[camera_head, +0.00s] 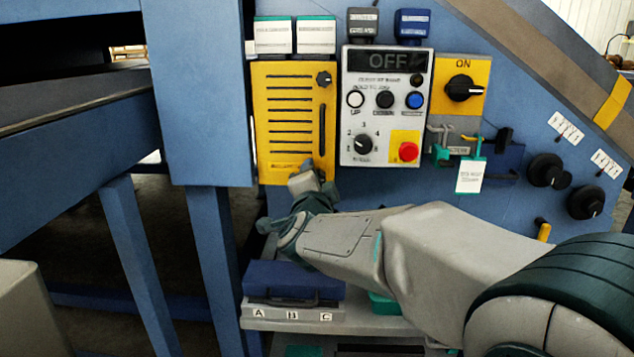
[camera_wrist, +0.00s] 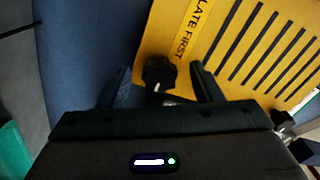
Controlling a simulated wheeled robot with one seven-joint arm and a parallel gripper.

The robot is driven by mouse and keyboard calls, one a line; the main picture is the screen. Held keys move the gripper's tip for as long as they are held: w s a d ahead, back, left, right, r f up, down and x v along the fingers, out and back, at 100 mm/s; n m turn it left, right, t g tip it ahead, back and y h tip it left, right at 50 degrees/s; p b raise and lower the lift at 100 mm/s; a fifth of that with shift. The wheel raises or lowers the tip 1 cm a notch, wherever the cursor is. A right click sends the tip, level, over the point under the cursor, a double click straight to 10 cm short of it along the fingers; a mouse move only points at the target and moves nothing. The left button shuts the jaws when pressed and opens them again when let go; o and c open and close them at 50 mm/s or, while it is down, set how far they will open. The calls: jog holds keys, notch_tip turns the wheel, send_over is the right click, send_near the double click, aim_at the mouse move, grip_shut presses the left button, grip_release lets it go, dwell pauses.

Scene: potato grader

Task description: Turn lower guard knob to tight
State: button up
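The yellow guard (camera_head: 262,120) is a slotted plate on the blue machine face. Its upper black knob (camera_head: 323,78) shows at the top right corner. The lower guard knob (camera_wrist: 159,73) is a black lobed knob with a pale mark, seen in the wrist view at the guard's edge. It is hidden behind my gripper in the head view. My gripper (camera_wrist: 161,69) is open, one finger on each side of this knob. I cannot tell whether either finger touches it. In the head view my gripper (camera_head: 312,178) is at the guard's lower right corner.
A control panel (camera_head: 366,178) with an OFF display and a red button stands just right of the guard. A yellow ON switch plate (camera_head: 477,72) and a hanging tag (camera_head: 470,176) are farther right. A blue case (camera_head: 270,282) sits on the shelf below my arm.

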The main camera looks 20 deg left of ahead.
jog(key=shift+d+r, duration=0.1)
jog(key=p+v, duration=0.3)
jog(key=v, duration=1)
jog(key=shift+s, duration=0.4)
jog(key=w+d+r+n+g+y+p, duration=0.15)
jog(key=d+r+n+g+p, duration=0.7)
jog(key=p, duration=0.85)
jog(key=s+d+r+g+h+p, duration=0.2)
jog(key=s+d+r+p, duration=0.1)
jog(key=s+d+p, duration=0.2)
jog(key=s+d+r+n+g+h+p, duration=0.1)
jog(key=s+d+r+g+h+p, duration=0.1)
jog(key=s+d+r+p, duration=0.2)
jog(key=s+d+r+g+h+p, duration=0.2)
jog(key=s+d+p, duration=0.4)
jog(key=d+p, duration=0.3)
jog(key=d+r, duration=0.1)
jog(key=d, duration=0.3)
jog(key=shift+d+r+n, duration=0.2)
jog(key=shift+d+n, duration=0.15)
jog(key=shift+d, duration=0.05)
